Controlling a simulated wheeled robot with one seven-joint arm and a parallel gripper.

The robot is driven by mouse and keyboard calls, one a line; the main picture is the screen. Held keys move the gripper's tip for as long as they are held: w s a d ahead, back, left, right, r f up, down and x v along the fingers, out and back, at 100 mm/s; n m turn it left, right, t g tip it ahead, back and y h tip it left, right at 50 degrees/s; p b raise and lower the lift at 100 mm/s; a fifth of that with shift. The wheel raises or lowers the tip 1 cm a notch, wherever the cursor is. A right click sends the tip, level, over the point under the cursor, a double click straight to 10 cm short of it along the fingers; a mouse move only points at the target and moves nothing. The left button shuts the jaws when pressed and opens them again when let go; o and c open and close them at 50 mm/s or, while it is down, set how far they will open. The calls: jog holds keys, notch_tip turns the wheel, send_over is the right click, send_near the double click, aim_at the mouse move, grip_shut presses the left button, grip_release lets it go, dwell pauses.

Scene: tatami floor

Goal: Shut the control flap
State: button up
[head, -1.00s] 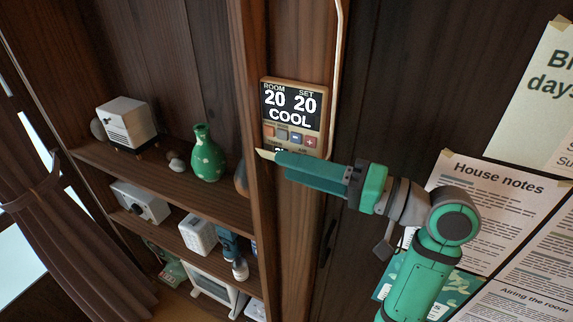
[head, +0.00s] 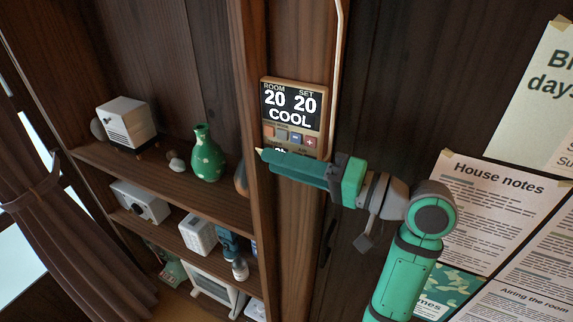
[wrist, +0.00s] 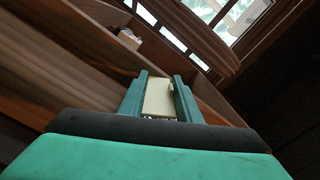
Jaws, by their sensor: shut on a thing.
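The control panel (head: 292,112) is on the wooden post, its display reading ROOM 20, SET 20, COOL. A row of small buttons shows under the display, uncovered. My gripper (head: 270,160) reaches in from the right across the panel's lower edge and hides what lies below the buttons. In the wrist view a pale cream flat piece (wrist: 158,98), which looks like the control flap, sits between the two green fingers, and my gripper is shut on it. A pale tip of it pokes out past the fingers in the head view. Its hinge is hidden.
A shelf (head: 170,180) with a green vase (head: 207,155) and white appliances stands left of the post. A pale cable runs up from the panel's right side. House notes (head: 490,205) are on the dark wall at right, behind my arm.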

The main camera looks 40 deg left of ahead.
jog(key=m, duration=0.3)
jog(key=shift+w+d+r+m, duration=0.1)
jog(key=shift+w+r+m, duration=0.15)
jog(key=shift+w+m, duration=0.15)
jog(key=shift+w+d+m, duration=0.15)
jog(key=shift+w+m, duration=0.1)
jog(key=shift+m, duration=0.25)
jog(key=o, duration=1.1)
jog(key=shift+c, duration=0.2)
jog(key=shift+s+a, duration=0.15)
jog(key=shift+a, duration=0.05)
jog(key=shift+s, duration=0.1)
jog(key=v, duration=1)
jog(key=shift+d, duration=0.4)
